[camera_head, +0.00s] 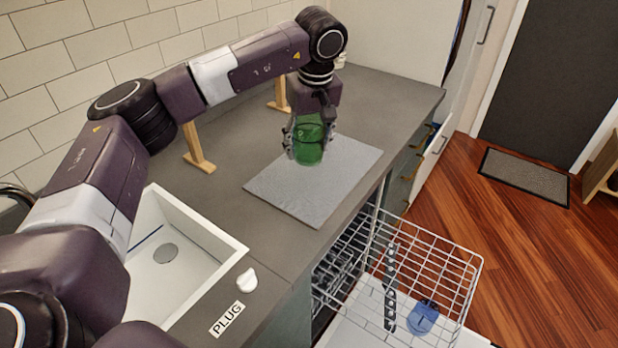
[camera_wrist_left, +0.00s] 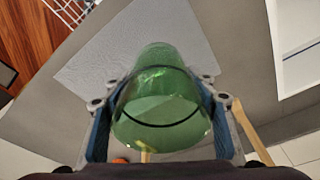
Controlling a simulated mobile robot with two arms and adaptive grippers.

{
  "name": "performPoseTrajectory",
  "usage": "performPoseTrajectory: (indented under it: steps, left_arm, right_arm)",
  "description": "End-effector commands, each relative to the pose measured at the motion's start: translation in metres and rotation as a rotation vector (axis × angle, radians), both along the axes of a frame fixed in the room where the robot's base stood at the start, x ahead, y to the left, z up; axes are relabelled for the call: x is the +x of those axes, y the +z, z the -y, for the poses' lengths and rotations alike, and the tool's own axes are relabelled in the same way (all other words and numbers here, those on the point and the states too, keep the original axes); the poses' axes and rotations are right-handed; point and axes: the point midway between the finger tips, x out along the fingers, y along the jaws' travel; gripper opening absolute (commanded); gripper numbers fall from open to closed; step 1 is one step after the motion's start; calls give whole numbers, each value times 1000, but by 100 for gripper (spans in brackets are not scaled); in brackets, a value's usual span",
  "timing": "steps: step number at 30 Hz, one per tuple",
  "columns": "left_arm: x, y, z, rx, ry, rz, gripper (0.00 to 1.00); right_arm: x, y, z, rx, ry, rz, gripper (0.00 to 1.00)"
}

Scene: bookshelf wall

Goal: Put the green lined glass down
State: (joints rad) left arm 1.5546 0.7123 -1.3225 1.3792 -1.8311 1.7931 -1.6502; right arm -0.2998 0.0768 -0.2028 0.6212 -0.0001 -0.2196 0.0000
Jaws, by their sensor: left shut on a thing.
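The green lined glass (camera_head: 309,143) is clear green with a dark line around it. My left gripper (camera_head: 304,130) is shut on it above the grey mat (camera_head: 300,205) on the counter. In the left wrist view the glass (camera_wrist_left: 160,105) sits between the two blue-padded fingers of the left gripper (camera_wrist_left: 162,112), with the mat (camera_wrist_left: 95,60) beyond it. I cannot tell whether the base of the glass touches the mat. The right gripper is in neither view.
A white sink (camera_head: 175,255) lies at the left, with a white plug (camera_head: 246,280) on the counter beside it. An open dishwasher rack (camera_head: 425,265) holds a blue item (camera_head: 423,316). Wooden stands (camera_head: 199,150) stand behind the mat. The mat's front part is bare.

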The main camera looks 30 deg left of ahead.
Motion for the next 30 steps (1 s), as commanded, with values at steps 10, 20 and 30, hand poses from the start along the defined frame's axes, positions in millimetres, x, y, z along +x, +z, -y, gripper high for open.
performPoseTrajectory:
  steps: [10, 20, 30]
  left_arm:
    - [0, -67, 0, 0, 0, 0, 15]
    - [-1, -101, 0, 0, -1, -3, 15]
    - [0, -115, 0, 0, -1, 2, 15]
  right_arm:
    - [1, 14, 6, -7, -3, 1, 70]
    - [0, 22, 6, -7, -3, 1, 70]
    - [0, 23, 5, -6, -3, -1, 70]
